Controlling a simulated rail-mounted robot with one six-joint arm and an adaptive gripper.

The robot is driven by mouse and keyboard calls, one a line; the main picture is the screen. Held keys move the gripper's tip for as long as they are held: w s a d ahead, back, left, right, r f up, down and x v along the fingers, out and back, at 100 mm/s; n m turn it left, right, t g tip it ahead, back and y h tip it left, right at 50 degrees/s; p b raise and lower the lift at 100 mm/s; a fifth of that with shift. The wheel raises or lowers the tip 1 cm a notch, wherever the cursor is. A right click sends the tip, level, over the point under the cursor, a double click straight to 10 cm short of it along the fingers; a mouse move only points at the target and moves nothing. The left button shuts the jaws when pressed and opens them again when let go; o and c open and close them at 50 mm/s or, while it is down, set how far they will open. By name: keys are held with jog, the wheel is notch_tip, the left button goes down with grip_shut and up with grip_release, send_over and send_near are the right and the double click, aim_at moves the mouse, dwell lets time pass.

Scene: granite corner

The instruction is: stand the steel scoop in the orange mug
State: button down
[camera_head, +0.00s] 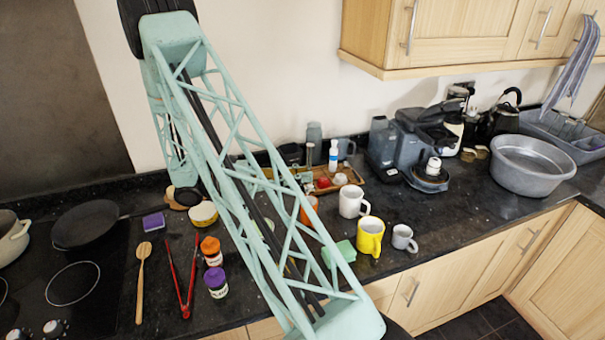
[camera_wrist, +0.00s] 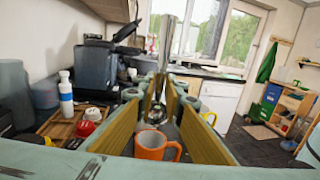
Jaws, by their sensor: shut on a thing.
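The orange mug (camera_wrist: 154,146) stands upright in the lower middle of the wrist view, its handle toward the right. In the head view the orange mug (camera_head: 309,210) shows partly behind my arm's lattice. My gripper (camera_wrist: 158,88) has its tan fingers closed on the steel scoop (camera_wrist: 166,42). A shiny steel part of the scoop rises upright above the fingertips in the wrist view.
A white mug (camera_head: 353,201), yellow mug (camera_head: 370,236) and grey mug (camera_head: 403,238) stand right of the orange mug. A green sponge (camera_head: 340,252) lies nearby. Jars with orange (camera_head: 211,250) and purple (camera_head: 216,282) lids, red tongs (camera_head: 184,280) and a wooden spoon (camera_head: 142,280) are left.

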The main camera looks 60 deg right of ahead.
notch_tip(320, 180, down, 8)
jog(key=b, duration=0.3)
dwell(1.1)
jog(key=shift+f, duration=0.1)
jog(key=c, duration=2.6)
grip_release()
jog(key=v, duration=1.1)
jog(key=shift+w+a, duration=0.25)
jog(key=shift+w, duration=0.1)
jog(key=shift+a, duration=0.1)
